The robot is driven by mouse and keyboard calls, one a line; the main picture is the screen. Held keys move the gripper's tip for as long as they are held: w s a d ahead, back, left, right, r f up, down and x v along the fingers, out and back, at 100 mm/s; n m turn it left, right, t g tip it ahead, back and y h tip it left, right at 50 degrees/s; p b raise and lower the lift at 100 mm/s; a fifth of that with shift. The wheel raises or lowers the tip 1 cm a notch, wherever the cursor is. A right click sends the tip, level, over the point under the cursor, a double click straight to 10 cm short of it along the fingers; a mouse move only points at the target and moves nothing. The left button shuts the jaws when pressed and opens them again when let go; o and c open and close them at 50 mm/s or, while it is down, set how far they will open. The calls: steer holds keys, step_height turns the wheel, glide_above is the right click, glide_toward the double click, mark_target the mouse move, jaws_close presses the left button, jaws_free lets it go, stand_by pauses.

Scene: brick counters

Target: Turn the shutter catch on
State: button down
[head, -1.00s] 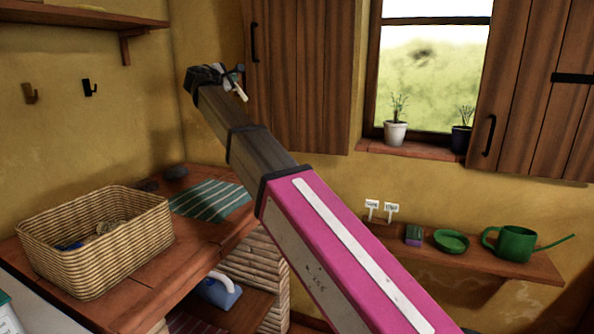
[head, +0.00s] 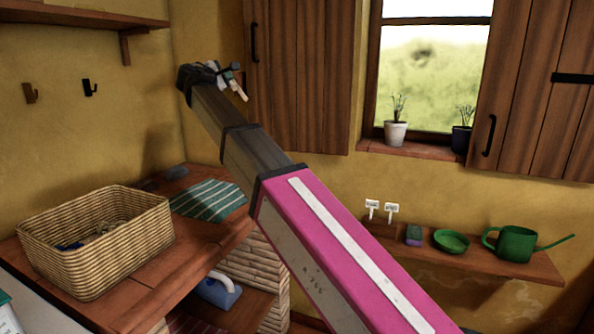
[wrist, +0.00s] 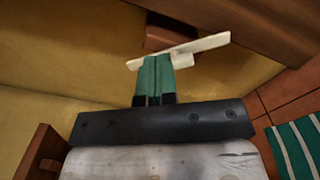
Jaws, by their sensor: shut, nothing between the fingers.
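The shutter catch is a cream lever (wrist: 205,43) on a small brown block, beside the brown wood of the left shutter (head: 300,80). In the wrist view the lever slants, right end higher. My gripper (wrist: 156,60) has green fingers that are shut with nothing between them. Their tips are at the left half of the lever, touching or very close; I cannot tell which. In the head view my gripper (head: 230,73) is small at the far end of my arm, and a pale piece of the catch (head: 239,91) shows just below it.
A wicker basket (head: 95,255) and a striped cloth (head: 208,200) lie on the left counter. A watering can (head: 515,244) and green dish (head: 451,241) stand on the low right shelf. A white pot (head: 396,134) stands on the windowsill.

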mark_target(233, 81)
steer(key=v, duration=0.2)
steer(key=shift+s, duration=0.3)
steer(key=shift+w+d+f, duration=0.4)
steer(key=shift+w+d, duration=0.25)
steer(key=shift+w, duration=0.15)
steer(key=shift+w+d+f, duration=0.45)
steer(key=shift+w+d, duration=0.2)
steer(key=shift+w, duration=0.15)
steer(key=shift+w+d+f, duration=0.4)
steer(key=shift+w+d, duration=0.25)
steer(key=shift+w, duration=0.2)
steer(key=shift+w+a, duration=0.2)
steer(key=shift+a, duration=0.35)
steer(key=shift+w+a+r, duration=0.1)
steer(key=shift+a+r, duration=0.1)
steer(key=shift+r, duration=0.35)
